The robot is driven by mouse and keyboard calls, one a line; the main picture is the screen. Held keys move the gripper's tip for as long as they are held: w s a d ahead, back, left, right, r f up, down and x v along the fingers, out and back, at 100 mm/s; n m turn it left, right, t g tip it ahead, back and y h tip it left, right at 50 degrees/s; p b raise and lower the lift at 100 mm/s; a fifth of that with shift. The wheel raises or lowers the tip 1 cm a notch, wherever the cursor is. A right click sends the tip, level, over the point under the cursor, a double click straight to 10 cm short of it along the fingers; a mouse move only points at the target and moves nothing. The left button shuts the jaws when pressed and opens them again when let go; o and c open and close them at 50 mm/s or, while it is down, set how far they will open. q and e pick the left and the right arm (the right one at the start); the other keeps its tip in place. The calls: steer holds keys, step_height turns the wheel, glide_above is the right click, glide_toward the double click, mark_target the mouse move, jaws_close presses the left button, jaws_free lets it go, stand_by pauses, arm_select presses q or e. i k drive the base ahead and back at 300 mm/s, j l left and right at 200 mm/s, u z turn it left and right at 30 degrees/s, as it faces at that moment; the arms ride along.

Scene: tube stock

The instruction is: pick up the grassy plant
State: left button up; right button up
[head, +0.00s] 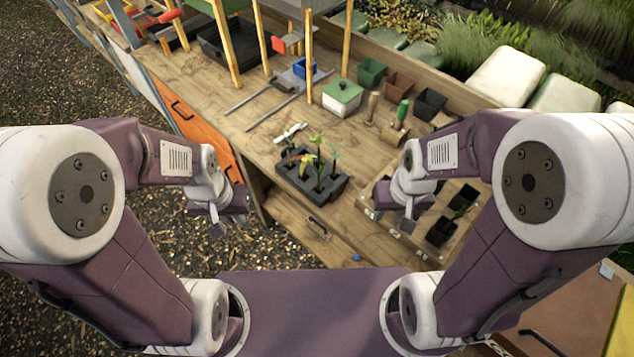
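Several small leafy seedlings (318,160) stand upright in a dark tray (340,190) on the wooden bench. My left gripper (229,224) is open and empty, above the gravel left of the bench's front edge. My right gripper (390,221) is open and empty, over the left part of the crate, left of that plant.
A white box with a green lid (342,97), empty pots (430,103) and a green-handled tool (401,112) stand behind the tray. Wooden posts (309,52) rise at the back. A small blue object (356,257) lies near the front edge.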

mark_target(318, 188)
steer(key=i+j+z, duration=0.2)
steer(key=j+z, duration=0.25)
steer(key=i+j+z, duration=0.1)
steer(key=j+z, duration=0.8)
steer(key=j, duration=0.15)
steer(key=k+j+z, duration=0.1)
steer(key=j+z, duration=0.35)
steer(key=j, duration=0.1)
